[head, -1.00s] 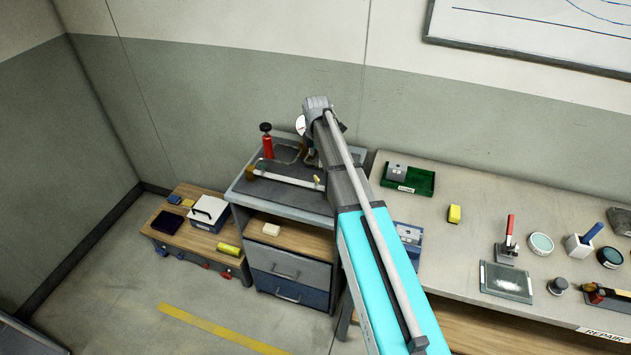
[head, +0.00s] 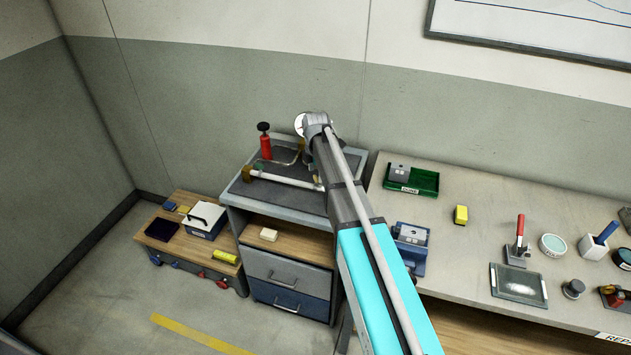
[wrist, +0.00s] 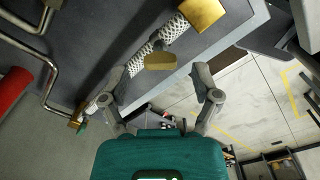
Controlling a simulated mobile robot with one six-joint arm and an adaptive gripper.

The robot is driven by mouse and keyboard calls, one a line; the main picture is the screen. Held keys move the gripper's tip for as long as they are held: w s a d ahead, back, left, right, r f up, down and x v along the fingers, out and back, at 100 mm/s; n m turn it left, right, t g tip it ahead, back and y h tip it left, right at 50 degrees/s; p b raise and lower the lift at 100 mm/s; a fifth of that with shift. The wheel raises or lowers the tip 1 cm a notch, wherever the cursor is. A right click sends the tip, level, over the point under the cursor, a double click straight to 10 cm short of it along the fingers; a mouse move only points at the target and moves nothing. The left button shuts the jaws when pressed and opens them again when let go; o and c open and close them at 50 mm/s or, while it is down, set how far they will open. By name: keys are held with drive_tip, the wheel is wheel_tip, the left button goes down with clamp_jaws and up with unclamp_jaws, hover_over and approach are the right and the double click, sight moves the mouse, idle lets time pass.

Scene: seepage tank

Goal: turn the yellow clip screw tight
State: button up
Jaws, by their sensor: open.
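The yellow clip screw (wrist: 160,62) shows as a flat yellow piece on a dark clip at the white braided hose (wrist: 140,58) in the wrist view. The hose also lies on the grey cart top in the head view (head: 285,179). My gripper (wrist: 158,78) is open in the wrist view, one finger to each side of the yellow piece. Nothing is held, and I cannot tell the remaining gap in depth. In the head view, my arm hides the gripper and the clip end of the hose.
A brass block (wrist: 203,12) sits at one hose end, and a bent metal pipe (wrist: 42,70) and red cylinder (wrist: 12,88) stand nearby. The cart top edge (head: 280,207) is close. The workbench (head: 470,255) on the right holds several tools and trays.

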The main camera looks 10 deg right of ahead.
drive_tip(key=shift+f+b, duration=0.5)
drive_tip(key=shift+f, duration=0.2)
clamp_jaws()
